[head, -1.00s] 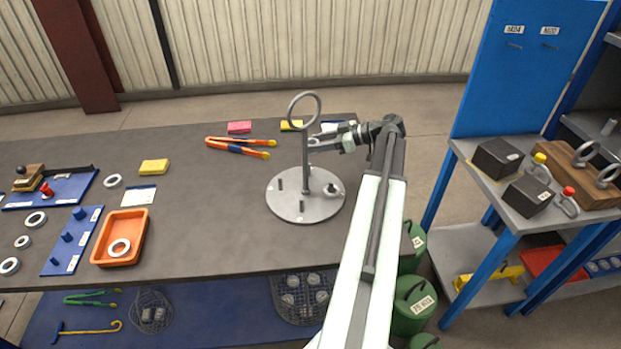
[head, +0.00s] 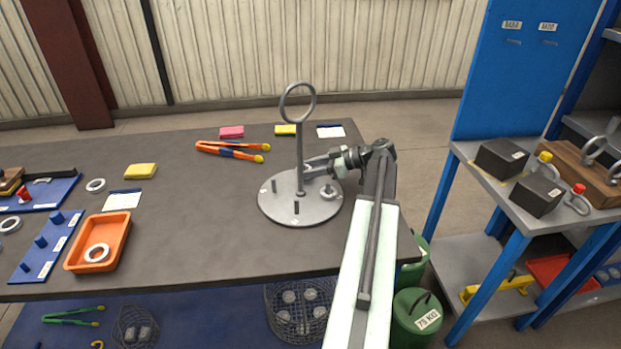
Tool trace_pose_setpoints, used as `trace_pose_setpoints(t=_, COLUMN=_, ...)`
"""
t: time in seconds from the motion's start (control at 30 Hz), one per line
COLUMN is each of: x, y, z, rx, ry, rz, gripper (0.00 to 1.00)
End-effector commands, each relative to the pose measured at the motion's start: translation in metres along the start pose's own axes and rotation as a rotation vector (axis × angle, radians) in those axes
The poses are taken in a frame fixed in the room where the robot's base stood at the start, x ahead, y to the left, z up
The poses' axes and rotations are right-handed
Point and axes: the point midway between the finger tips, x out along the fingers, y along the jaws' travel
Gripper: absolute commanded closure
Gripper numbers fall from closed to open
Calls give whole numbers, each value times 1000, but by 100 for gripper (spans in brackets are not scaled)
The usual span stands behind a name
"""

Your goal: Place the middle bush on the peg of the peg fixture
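Several pale ring-shaped bushes show in the head view: one on the table (head: 95,185), one in the orange tray (head: 97,253), one at the left edge (head: 10,224). I cannot tell which is the middle bush. A blue board (head: 28,266) with blue pegs of graded size lies left of the tray. A round grey plate (head: 283,210) carries short pegs, a tall ring-topped rod (head: 299,145) and a small grey collar (head: 329,190). I cannot tell which is the peg fixture. My gripper (head: 309,167) appears open, low beside the rod, with no bush visible in it.
Orange tongs (head: 232,150), a yellow block (head: 141,171) and a white card (head: 122,199) lie on the table. A blue shelf unit (head: 482,187) with dark weights stands right, and green weights (head: 413,311) stand below my arm. The table's middle is clear.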

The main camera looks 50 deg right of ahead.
Motion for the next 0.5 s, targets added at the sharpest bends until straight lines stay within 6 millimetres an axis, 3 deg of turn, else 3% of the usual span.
trace_pose_setpoints(t=0.03, x=3, y=0, z=7, rx=0, ry=1, rz=0, gripper=100)
trace_pose_setpoints(t=0.37, x=3, y=0, z=8, rx=0, ry=1, rz=1, gripper=100)
trace_pose_setpoints(t=0.4, x=2, y=0, z=7, rx=0, ry=0, rz=1, gripper=49)
trace_pose_setpoints(t=0.47, x=2, y=0, z=6, rx=0, ry=0, rz=1, gripper=35)
trace_pose_setpoints(t=0.5, x=2, y=0, z=6, rx=0, ry=0, rz=1, gripper=35)
